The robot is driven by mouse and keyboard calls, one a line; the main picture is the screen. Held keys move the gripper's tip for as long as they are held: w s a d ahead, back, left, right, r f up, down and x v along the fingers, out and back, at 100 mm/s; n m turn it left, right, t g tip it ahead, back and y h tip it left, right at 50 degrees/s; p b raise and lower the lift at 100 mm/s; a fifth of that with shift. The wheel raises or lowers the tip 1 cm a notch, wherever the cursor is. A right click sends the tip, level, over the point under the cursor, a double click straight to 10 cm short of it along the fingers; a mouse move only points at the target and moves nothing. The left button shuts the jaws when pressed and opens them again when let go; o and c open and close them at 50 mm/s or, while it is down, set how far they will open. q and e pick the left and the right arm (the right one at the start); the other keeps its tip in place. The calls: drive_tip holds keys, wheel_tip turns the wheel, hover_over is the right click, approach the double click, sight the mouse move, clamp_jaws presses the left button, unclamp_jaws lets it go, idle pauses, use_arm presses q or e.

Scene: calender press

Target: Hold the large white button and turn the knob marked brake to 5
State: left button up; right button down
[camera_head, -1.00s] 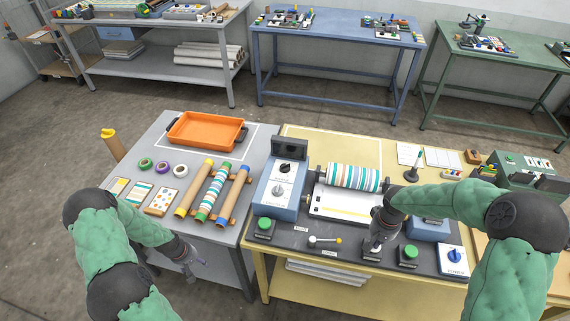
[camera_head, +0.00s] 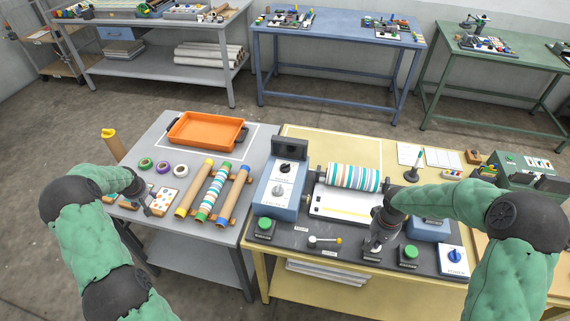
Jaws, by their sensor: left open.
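My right gripper (camera_head: 373,246) points down over the front of the dark control panel (camera_head: 340,256). It hides what lies right under it, so I cannot see a large white button there. A blue knob (camera_head: 454,255) on a white plate is at the panel's right end. Two more knobs, a dark one (camera_head: 285,168) and a light one (camera_head: 279,190), are on the blue box left of the rollers. The labels are too small to read. My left gripper (camera_head: 147,208) is open and empty over the grey table's left front, near the patterned cards.
Green buttons (camera_head: 264,224) (camera_head: 410,251) and a small lever (camera_head: 323,240) sit on the panel. The grey table (camera_head: 152,133) holds an orange tray (camera_head: 206,130), tape rolls and tubes (camera_head: 195,189).

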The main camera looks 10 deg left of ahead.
use_arm(q)
drive_tip(key=w+d+r+n+h, duration=0.15)
drive_tip(key=w+d+r, duration=0.35)
drive_tip(key=w+d, duration=0.5)
drive_tip(key=w+d+r+n, duration=0.3)
drive_tip(key=w+d+r, duration=0.1)
drive_tip(key=w+d, duration=0.65)
drive_tip(key=n+g+h, duration=0.2)
drive_tip(key=n+g, duration=0.2)
drive_tip(key=n, duration=0.2)
approach(285, 165)
wheel_tip(285, 165, down, 9)
drive_tip(key=shift+f, duration=0.2)
drive_tip(key=c, duration=1.2)
